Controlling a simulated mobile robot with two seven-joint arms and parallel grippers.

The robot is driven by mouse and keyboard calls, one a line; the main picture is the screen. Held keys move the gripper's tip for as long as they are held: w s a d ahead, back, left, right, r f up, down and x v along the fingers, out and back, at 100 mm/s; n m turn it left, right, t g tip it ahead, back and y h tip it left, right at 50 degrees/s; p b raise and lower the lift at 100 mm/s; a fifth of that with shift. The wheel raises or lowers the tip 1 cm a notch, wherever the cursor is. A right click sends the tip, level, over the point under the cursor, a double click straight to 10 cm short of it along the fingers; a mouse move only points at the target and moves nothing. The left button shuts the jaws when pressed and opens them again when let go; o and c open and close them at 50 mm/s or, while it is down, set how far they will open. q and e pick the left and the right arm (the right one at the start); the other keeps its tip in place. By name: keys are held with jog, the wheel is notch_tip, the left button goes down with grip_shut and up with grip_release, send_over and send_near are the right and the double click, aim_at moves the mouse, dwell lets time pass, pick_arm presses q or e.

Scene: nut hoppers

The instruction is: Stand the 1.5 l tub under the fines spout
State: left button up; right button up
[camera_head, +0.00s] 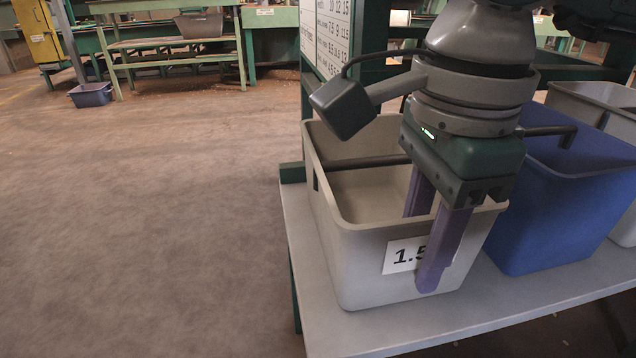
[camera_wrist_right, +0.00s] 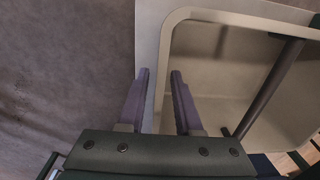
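The light grey tub (camera_head: 365,262) with a white label reading "1.5", partly covered by a finger, stands upright on a grey shelf (camera_head: 470,318). Its inside looks empty, and a dark bar (camera_head: 372,161) crosses its opening. My right gripper (camera_head: 428,242) points down over the tub's near wall, one purple finger inside and one outside. In the right wrist view the tub's rim (camera_wrist_right: 166,50) runs between the two fingers (camera_wrist_right: 159,74), with gaps showing. The gripper is open. My left gripper is not in view. I cannot make out a fines spout.
A blue tub (camera_head: 560,205) stands close on the right, with another grey tub (camera_head: 592,98) beyond it. A board with numbers (camera_head: 327,32) rises behind the grey tub. The floor to the left is clear. A small blue tub (camera_head: 91,96) sits near far green benches (camera_head: 165,45).

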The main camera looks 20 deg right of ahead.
notch_tip(320, 180, up, 12)
jog(key=p, duration=0.6)
jog(key=shift+s, duration=0.2)
dwell(0.8)
